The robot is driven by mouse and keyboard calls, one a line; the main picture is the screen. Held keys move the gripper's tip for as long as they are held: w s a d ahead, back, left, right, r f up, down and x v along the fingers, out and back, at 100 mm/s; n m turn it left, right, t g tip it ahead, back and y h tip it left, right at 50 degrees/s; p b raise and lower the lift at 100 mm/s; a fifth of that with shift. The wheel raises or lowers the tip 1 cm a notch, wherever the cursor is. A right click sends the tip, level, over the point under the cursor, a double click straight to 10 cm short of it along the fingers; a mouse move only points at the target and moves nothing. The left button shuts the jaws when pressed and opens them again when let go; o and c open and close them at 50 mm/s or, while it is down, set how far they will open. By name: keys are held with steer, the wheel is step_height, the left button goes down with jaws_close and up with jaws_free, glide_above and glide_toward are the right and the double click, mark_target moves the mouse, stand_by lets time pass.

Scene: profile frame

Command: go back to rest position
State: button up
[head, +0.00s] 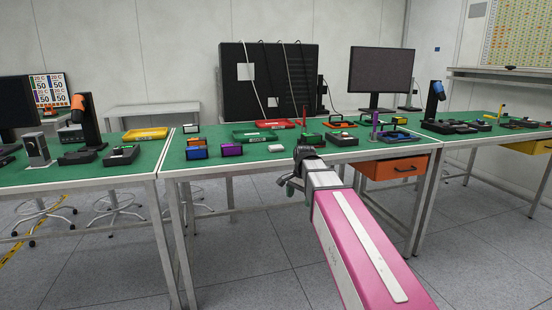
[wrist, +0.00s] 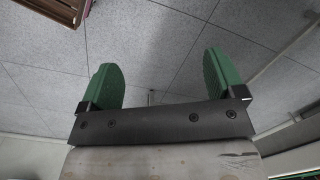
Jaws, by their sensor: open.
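My gripper (wrist: 158,82) shows in the wrist view with its two green fingers spread wide apart and nothing between them. Behind the fingers that view shows mostly a pale tiled surface. In the head view my pink and white arm reaches forward from the lower right. Its dark wrist end is at the front edge of the middle green-topped table (head: 260,155). The fingers are hard to make out there.
Small coloured boxes, including a purple one (head: 231,150), a red tray (head: 277,124) and a green tray (head: 255,135) lie on the middle table. A monitor (head: 380,70) stands behind. An orange drawer (head: 395,168) hangs below the right side. Floor in front is clear.

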steer(key=s+d+f+n, duration=0.4)
steer(key=s+f, duration=0.3)
steer(key=f, duration=0.4)
steer(key=s+d+f+n, duration=0.5)
steer(key=s+f, duration=0.3)
steer(key=f, duration=0.4)
steer(key=shift+s+d+h, duration=0.3)
steer(key=shift+d+h, duration=0.1)
